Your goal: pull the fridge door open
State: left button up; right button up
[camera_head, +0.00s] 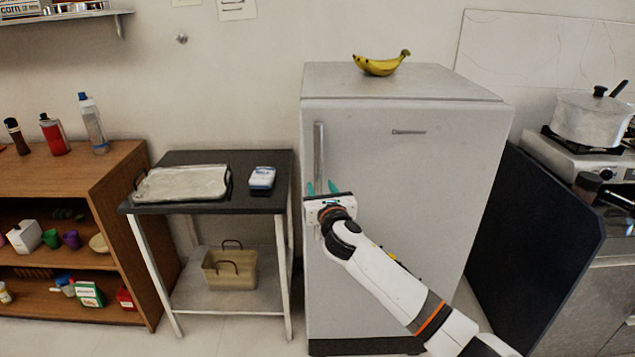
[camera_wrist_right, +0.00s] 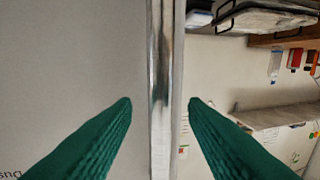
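The grey fridge (camera_head: 400,200) stands against the wall with its door shut. Its metal handle (camera_head: 319,150) is a vertical bar on the left side of the door. My right gripper (camera_head: 322,187) is at the lower part of the handle. In the right wrist view the handle (camera_wrist_right: 165,80) runs upright between the two green fingers of my right gripper (camera_wrist_right: 160,103). The fingers are open, with a gap on each side of the bar. The handle's lower end is hidden behind the gripper in the head view. My left gripper is not in view.
A black-topped side table (camera_head: 215,208) with a tray (camera_head: 182,183) stands left of the fridge. A wooden shelf (camera_head: 120,170) is further left. A banana bunch (camera_head: 380,65) lies on the fridge. A dark panel (camera_head: 535,250) and a stove (camera_head: 570,155) are at the right.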

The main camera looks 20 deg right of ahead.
aim_at(319, 183)
jog(key=shift+w+d, duration=0.15)
jog(key=shift+w, duration=1.85)
grip_shut()
